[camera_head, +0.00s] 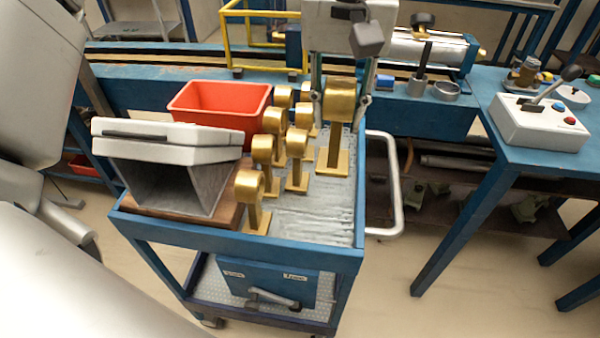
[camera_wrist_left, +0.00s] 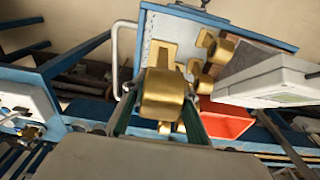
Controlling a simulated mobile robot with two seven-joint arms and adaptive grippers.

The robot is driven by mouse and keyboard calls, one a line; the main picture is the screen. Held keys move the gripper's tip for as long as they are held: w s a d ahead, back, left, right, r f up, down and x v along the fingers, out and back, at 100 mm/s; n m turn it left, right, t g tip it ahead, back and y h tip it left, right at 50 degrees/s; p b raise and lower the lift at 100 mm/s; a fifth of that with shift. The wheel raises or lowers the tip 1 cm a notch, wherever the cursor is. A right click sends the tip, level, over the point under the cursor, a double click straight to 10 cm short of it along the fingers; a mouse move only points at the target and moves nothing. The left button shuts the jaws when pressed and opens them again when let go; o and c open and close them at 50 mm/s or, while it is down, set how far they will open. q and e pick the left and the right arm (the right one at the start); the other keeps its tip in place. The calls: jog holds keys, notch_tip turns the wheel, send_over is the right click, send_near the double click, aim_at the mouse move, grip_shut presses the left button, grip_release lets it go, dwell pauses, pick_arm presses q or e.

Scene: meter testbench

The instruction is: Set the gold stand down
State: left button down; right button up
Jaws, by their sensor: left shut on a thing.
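My left gripper (camera_head: 342,104) points down over the right part of a blue cart (camera_head: 340,263), with its fingers on either side of a gold stand (camera_head: 338,103). It is shut on the ring-shaped top of this stand. The stand is upright, with its flat base at or close to the cart's grey top; I cannot tell whether it touches. In the left wrist view the held stand (camera_wrist_left: 165,95) fills the space between the fingers (camera_wrist_left: 160,112). Several other gold stands (camera_head: 262,150) stand to its left. My right gripper is not in view.
A red bin (camera_head: 220,105) and a grey-white box-like device (camera_head: 165,145) on a wooden board occupy the cart's left side. The front-right cart top (camera_head: 315,215) is clear. A blue bench (camera_head: 420,110) runs behind; a control box (camera_head: 540,122) sits on the right table.

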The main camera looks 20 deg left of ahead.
aim_at(335, 140)
pick_arm(q)
notch_tip(335, 140, down, 18)
jog(key=b, duration=0.1)
jog(key=shift+b, duration=0.35)
jog(key=shift+f, duration=0.2)
jog(key=c, duration=1.6)
grip_release()
jog(key=shift+f, duration=0.1)
jog(key=r, duration=0.4)
jog(key=s+r, duration=0.1)
jog(key=r, duration=0.3)
jog(key=r+p, duration=0.1)
jog(key=r, duration=0.3)
jog(key=shift+s+d+r, duration=0.1)
jog(key=shift+s+d, duration=0.1)
jog(key=shift+s, duration=0.05)
